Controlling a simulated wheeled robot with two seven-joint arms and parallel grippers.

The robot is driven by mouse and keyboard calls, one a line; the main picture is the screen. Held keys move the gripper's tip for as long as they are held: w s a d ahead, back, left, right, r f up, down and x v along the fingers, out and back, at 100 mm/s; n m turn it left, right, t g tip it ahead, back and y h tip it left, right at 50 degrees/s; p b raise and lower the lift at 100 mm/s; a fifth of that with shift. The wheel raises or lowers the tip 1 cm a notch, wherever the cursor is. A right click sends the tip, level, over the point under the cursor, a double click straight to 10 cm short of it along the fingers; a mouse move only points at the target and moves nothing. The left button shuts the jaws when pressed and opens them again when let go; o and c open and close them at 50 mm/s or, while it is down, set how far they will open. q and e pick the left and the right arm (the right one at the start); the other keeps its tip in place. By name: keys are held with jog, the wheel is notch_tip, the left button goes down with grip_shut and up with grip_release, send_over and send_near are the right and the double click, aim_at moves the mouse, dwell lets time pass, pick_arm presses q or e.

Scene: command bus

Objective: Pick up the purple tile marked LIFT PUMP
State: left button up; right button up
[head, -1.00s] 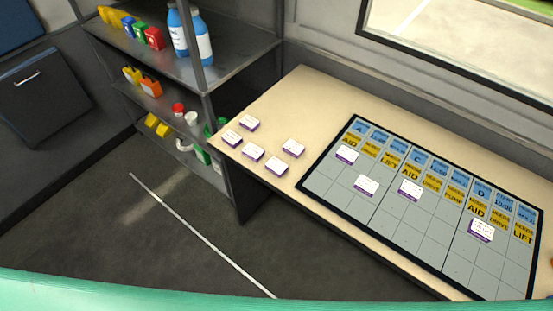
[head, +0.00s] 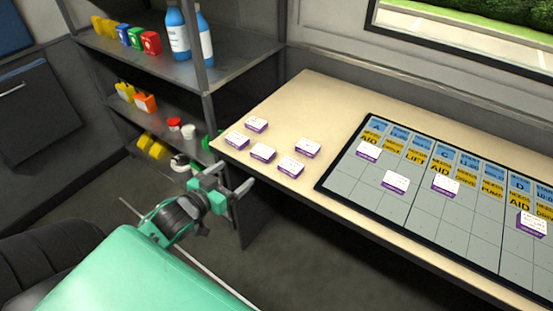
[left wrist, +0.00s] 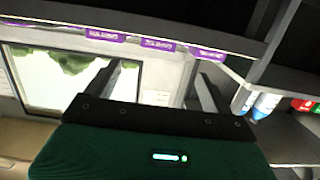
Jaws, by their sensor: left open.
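Several white-topped tiles with purple sides lie loose on the left end of the beige table: a back one (head: 256,125), a left one (head: 237,140), a middle one (head: 263,152), a front one (head: 291,167) and a right one (head: 307,148). Their print is too small to read, so I cannot tell which says LIFT PUMP. My left gripper (head: 234,178) is open and empty, beside the table's left front corner, apart from the tiles. In the left wrist view its fingers (left wrist: 156,78) are spread, and purple lettered strips (left wrist: 158,44) show beyond them, their text unreadable.
A dark-framed grey board (head: 345,185) with blue and yellow labels lies on the table (head: 300,90); several purple tiles (head: 395,181) are on it. A metal shelf (head: 150,60) with bottles (head: 178,35) and small containers stands left of the table. Bare tabletop lies behind the loose tiles.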

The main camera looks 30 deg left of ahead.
aim_at(258, 155)
pick_arm(q)
jog(key=w, duration=0.5)
jog(key=w+f, duration=0.1)
jog(key=w, duration=0.2)
jog(key=shift+w+d+f, duration=0.1)
jog(key=shift+w+d, duration=0.05)
jog(key=shift+d, duration=0.2)
jog(key=shift+w, duration=0.5)
jog(key=shift+w+d+f, duration=0.1)
jog(key=shift+w+d, duration=0.05)
jog(key=shift+w, duration=0.9)
jog(key=shift+w+d+f, duration=0.1)
jog(key=shift+w+d, duration=0.05)
jog(key=shift+w, duration=0.9)
jog(key=shift+c, duration=0.3)
jog(key=c, duration=1.1)
